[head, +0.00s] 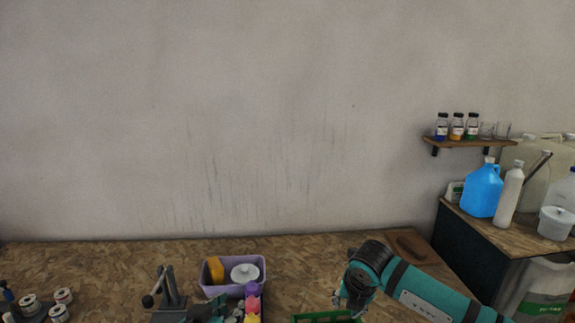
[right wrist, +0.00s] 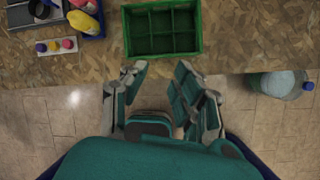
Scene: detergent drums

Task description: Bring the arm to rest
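My right arm comes in from the right in the head view, with its gripper (head: 350,302) pointing down at the front of the wooden bench (head: 310,270). In the right wrist view the right gripper's fingers (right wrist: 158,85) stand wide apart with nothing between them. They are just short of the bench edge, near a green divided crate (right wrist: 163,54), whose visible compartments look empty.
A purple tub (head: 262,273) holds a yellow item and a white one. A grey clamp-like stand (head: 168,285) is beside it. Small labelled reels (head: 62,296) lie at left. A side cabinet (head: 470,240) carries a blue jug (head: 482,190) and bottles. A shelf (head: 475,143) holds small bottles.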

